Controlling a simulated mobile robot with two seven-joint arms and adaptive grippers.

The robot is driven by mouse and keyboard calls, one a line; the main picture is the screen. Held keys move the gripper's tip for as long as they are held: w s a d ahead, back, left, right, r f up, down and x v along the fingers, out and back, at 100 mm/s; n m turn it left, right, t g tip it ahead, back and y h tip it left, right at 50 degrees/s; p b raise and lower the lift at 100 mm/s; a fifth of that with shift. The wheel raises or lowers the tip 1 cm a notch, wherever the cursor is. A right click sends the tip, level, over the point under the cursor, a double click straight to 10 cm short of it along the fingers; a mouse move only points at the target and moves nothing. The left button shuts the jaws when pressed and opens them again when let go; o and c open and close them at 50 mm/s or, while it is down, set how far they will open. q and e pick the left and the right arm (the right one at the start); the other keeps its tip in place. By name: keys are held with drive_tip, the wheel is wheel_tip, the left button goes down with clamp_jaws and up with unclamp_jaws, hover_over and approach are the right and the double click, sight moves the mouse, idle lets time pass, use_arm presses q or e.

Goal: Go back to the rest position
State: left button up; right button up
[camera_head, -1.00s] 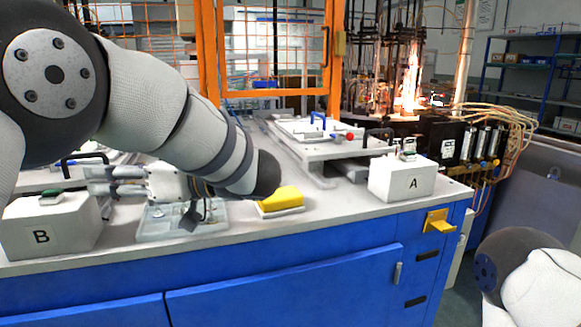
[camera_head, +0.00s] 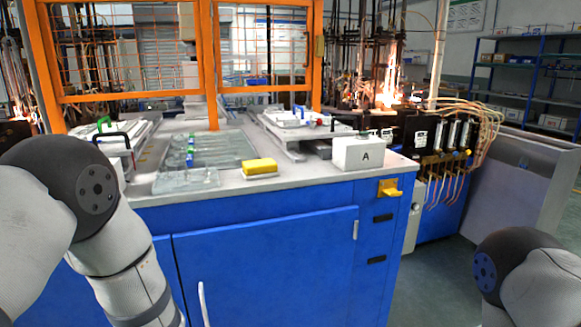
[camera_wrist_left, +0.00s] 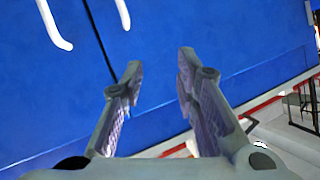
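My left gripper (camera_wrist_left: 160,70) shows in the left wrist view. Its two fingers are spread apart with nothing between them, in front of the blue cabinet front (camera_wrist_left: 150,30). In the head view my left arm hangs at the left, in front of the workbench (camera_head: 270,235), and its gripper is out of the picture. My right arm shows only in part at the lower right, and its gripper is out of view.
On the bench top stand white box A (camera_head: 363,154), a yellow block (camera_head: 259,167) and a clear tray (camera_head: 185,181). An orange mesh frame (camera_head: 212,60) rises behind. Burner flames (camera_head: 388,90) glow at the back right. Floor is free right of the bench.

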use_arm(q)
drive_tip(key=s+d+f+m+g+h, duration=0.2)
drive_tip(key=s+f+g+h, duration=0.15)
drive_tip(key=s+f, duration=0.8)
drive_tip(key=s+d+f+g+h, duration=0.1)
drive_tip(key=s+f+g, duration=0.1)
drive_tip(key=s, duration=0.7)
drive_tip(key=s+d+f+g+h, duration=0.1)
drive_tip(key=s+g+h, duration=0.1)
drive_tip(key=s, duration=0.7)
drive_tip(key=s+d+f+m+g+h, duration=0.1)
drive_tip(key=s+g, duration=0.3)
drive_tip(key=s, duration=0.5)
drive_tip(key=shift+s+d+f+g+h, duration=0.35)
drive_tip(key=shift+d+f+h, duration=0.15)
drive_tip(key=shift+f, duration=0.3)
